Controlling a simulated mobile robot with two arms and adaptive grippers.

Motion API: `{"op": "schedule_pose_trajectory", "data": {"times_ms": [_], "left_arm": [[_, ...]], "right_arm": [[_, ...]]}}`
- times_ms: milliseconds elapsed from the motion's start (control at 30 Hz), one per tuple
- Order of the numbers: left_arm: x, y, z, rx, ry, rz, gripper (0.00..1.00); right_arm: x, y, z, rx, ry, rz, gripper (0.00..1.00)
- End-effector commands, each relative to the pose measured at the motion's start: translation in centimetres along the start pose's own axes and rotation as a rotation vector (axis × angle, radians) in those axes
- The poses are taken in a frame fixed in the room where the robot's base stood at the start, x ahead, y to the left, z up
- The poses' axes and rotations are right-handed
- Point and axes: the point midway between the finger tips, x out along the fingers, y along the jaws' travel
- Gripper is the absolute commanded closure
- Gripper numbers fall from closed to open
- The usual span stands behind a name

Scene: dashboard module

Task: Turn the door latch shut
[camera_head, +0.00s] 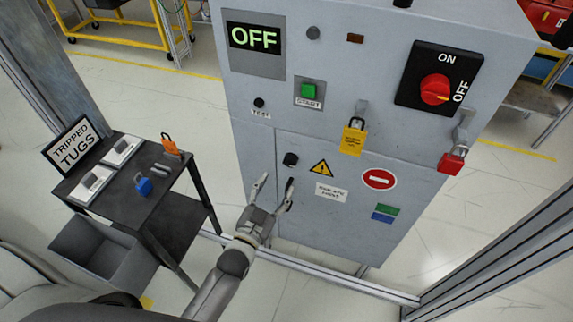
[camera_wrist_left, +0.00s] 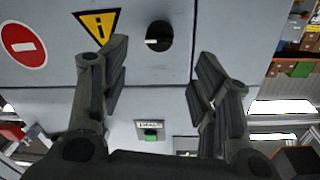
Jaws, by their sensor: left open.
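The door latch is a round black knob (camera_head: 290,159) at the upper left of the grey cabinet's lower door (camera_head: 330,225). In the left wrist view the latch (camera_wrist_left: 159,37) shows a short pale mark lying about level in that picture. My left gripper (camera_head: 277,182) is open and empty in front of the door, just below the latch in the head view. In the left wrist view its two fingers (camera_wrist_left: 160,58) are spread, with the latch between and beyond the tips. I cannot tell the exact gap to the panel. My right gripper is not in view.
The cabinet carries an OFF display (camera_head: 254,38), a green start button (camera_head: 309,91), a red rotary switch (camera_head: 436,90), a yellow tagged padlock (camera_head: 353,138) and a red padlock (camera_head: 451,162). A dark cart (camera_head: 165,185) with a blue padlock (camera_head: 143,185) stands at left.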

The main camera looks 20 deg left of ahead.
Motion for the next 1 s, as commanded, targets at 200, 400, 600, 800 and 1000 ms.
{"op": "schedule_pose_trajectory", "data": {"times_ms": [200,400,600,800,1000], "left_arm": [[4.3,0.0,-0.2,0.000,0.001,0.000,0.44],[7.1,0.0,-0.1,-0.001,0.000,0.000,0.44],[8.3,0.1,0.0,-0.001,-0.001,0.001,0.44],[8.5,0.1,0.0,-0.001,-0.001,0.001,0.44],[8.4,0.1,0.1,-0.001,-0.002,0.001,0.59]], "right_arm": [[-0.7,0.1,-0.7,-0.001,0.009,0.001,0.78],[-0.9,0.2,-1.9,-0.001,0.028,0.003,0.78],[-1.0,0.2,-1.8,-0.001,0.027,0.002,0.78],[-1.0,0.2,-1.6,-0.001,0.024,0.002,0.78],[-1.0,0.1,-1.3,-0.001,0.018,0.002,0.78]]}}
